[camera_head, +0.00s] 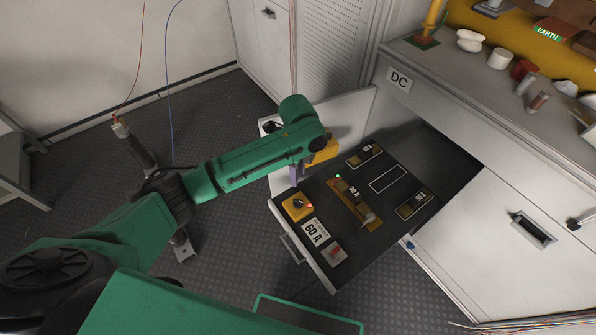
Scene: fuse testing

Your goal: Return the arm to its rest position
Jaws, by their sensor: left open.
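My green left arm (250,163) reaches in from the left, and its wrist is over the left edge of the open test drawer (330,279). My left gripper (298,172) is below the wrist, open, and partly hidden by the arm. I see nothing held in it. In the drawer, a fuse holder marked 30 A (354,205) sits in the middle with a small green light lit beside it. The gripper is apart from this holder, to its left. My right gripper is not in view.
The drawer panel also has a yellow rotary switch (297,206), a 60 A label (315,232) and a red button (334,252). A counter (455,85) with several fuse parts stands at the upper right, above white cabinets (485,215). The dark floor (225,255) left of the drawer has free room.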

